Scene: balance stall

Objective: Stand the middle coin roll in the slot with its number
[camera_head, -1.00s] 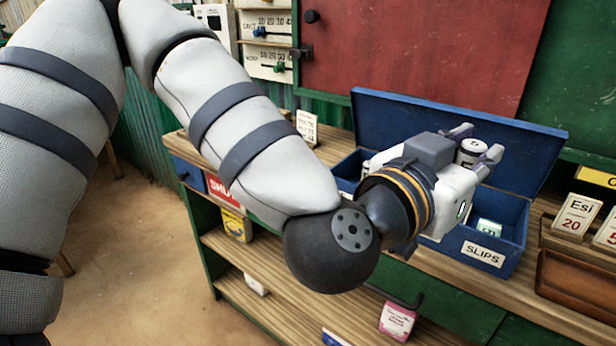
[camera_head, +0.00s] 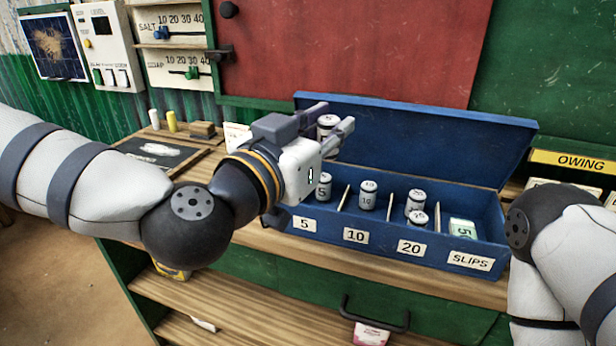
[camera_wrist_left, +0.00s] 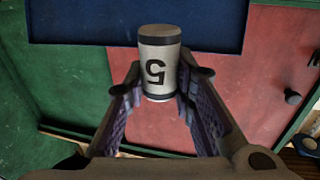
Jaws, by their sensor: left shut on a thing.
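My left gripper (camera_head: 331,118) is shut on a white coin roll with dark ends (camera_head: 327,121). In the left wrist view the roll (camera_wrist_left: 160,65) sits between the fingertips and shows a 5, upside down. The gripper holds it above the left end of the open blue box (camera_head: 350,265), at the slot labelled 5 (camera_head: 304,224). Another roll marked 5 (camera_head: 323,187) stands in that slot. A roll (camera_head: 368,196) stands in the slot labelled 10 (camera_head: 356,236). Two rolls (camera_head: 415,204) stand in the slot labelled 20 (camera_head: 411,248). My right gripper is out of view.
The SLIPS compartment (camera_head: 471,261) at the box's right holds a greenish slip (camera_head: 463,229). The box's lid (camera_head: 420,140) stands open behind. A dark slate (camera_head: 157,152) lies on the counter to the left. My right arm comes in at the right edge.

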